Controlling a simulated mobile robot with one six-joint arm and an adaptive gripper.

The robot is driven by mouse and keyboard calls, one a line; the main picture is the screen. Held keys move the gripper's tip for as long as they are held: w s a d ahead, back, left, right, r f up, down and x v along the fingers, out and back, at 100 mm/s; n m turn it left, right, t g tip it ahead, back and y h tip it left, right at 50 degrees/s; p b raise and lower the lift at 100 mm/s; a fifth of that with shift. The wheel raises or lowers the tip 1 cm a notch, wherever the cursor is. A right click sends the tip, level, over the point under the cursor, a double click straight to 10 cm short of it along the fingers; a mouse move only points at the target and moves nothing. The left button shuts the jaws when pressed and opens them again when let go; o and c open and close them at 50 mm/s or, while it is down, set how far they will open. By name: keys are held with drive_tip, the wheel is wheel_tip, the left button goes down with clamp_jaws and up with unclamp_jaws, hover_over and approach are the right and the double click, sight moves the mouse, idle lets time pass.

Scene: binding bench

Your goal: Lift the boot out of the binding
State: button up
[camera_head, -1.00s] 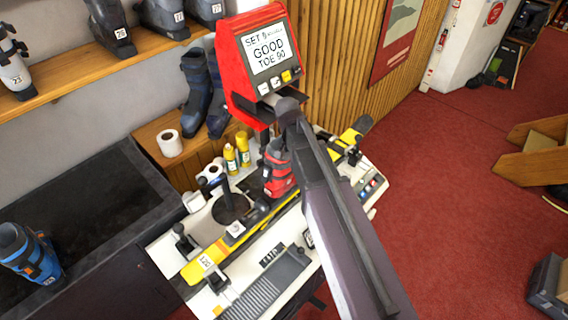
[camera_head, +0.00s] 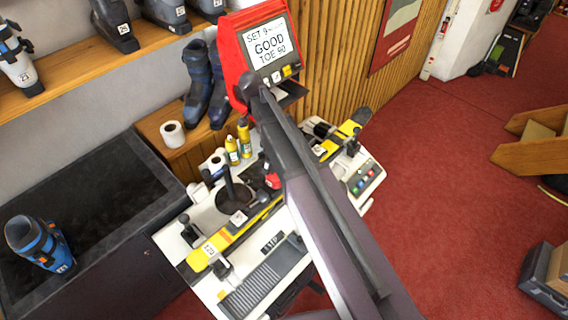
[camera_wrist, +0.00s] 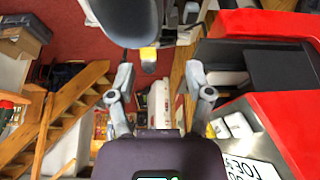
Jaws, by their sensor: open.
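The red and dark grey boot (camera_head: 272,181) stands on the yellow and black ski (camera_head: 216,246) on the bench (camera_head: 215,284). In the head view my arm covers most of the boot, so only a small red and dark part shows. The binding around it is mostly hidden, and I cannot tell how the boot sits in it. My gripper (camera_wrist: 159,76) shows in the wrist view with its two fingers apart and nothing between them. The boot is not clearly seen in the wrist view. My gripper is not distinguishable in the head view.
The red display unit (camera_head: 268,50), reading "GOOD", stands behind the bench and fills the right of the wrist view (camera_wrist: 290,110). Yellow bottles (camera_head: 231,149) stand behind the ski. A blue boot (camera_head: 38,245) stands on the dark counter at left. The red floor at right has free room.

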drive_tip(key=shift+b+x, duration=3.9)
drive_tip(key=shift+x, duration=0.35)
drive_tip(key=b+x, duration=0.5)
drive_tip(key=shift+s+a+f, duration=0.1)
drive_tip(key=shift+s+f, duration=0.1)
drive_tip(key=shift+s, duration=0.05)
clamp_jaws()
